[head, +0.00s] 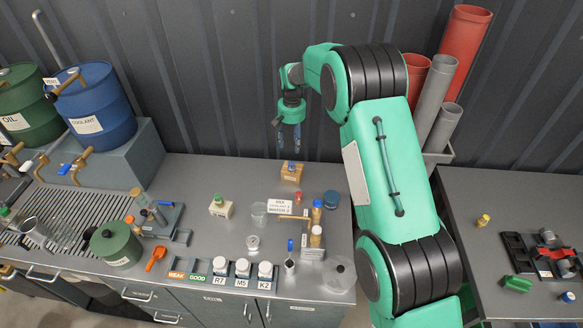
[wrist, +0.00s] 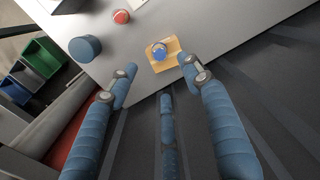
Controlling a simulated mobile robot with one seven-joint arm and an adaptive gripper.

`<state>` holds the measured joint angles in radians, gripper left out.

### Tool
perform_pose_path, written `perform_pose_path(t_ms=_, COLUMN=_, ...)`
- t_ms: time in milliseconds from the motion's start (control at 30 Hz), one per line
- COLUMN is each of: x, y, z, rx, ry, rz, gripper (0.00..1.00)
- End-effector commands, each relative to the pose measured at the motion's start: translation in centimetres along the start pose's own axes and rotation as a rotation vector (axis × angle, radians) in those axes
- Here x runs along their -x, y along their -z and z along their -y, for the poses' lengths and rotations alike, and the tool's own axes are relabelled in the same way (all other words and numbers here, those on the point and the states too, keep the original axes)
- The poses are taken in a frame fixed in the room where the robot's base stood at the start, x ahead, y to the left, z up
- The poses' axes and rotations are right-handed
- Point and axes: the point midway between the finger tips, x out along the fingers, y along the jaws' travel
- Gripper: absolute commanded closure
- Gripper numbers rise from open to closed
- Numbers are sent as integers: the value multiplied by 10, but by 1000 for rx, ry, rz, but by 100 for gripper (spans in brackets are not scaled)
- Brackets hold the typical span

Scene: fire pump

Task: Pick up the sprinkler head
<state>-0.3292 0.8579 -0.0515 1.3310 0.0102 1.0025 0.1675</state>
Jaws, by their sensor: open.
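My gripper (head: 288,148) is open and empty, pointing down above the back of the middle bench. Its spread blue fingers also show in the wrist view (wrist: 160,82). Beneath it stands a small tan block (head: 291,175) with a small blue-topped round piece (head: 291,164) on it. In the wrist view the tan block (wrist: 172,62) and the blue piece (wrist: 159,51) lie just beyond the fingertips, apart from them. I cannot tell for sure whether this piece is the sprinkler head. A small brass-yellow piece (head: 483,220) lies on the right table.
A blue round container (head: 331,200) and a small red piece (head: 298,197) stand near the block. A sign (head: 280,207), a glass beaker (head: 259,214) and several bottles are in front. The ribbed wall (head: 230,90) is close behind.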

Motion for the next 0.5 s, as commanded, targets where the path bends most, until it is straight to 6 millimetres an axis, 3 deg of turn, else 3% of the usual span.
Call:
perform_pose_path(t_ms=233, x=-14, y=-1, z=0, rx=0, ry=-1, rz=3, gripper=50)
perform_pose_path(t_ms=500, x=-54, y=-1, z=0, rx=0, ry=0, rz=3, gripper=50)
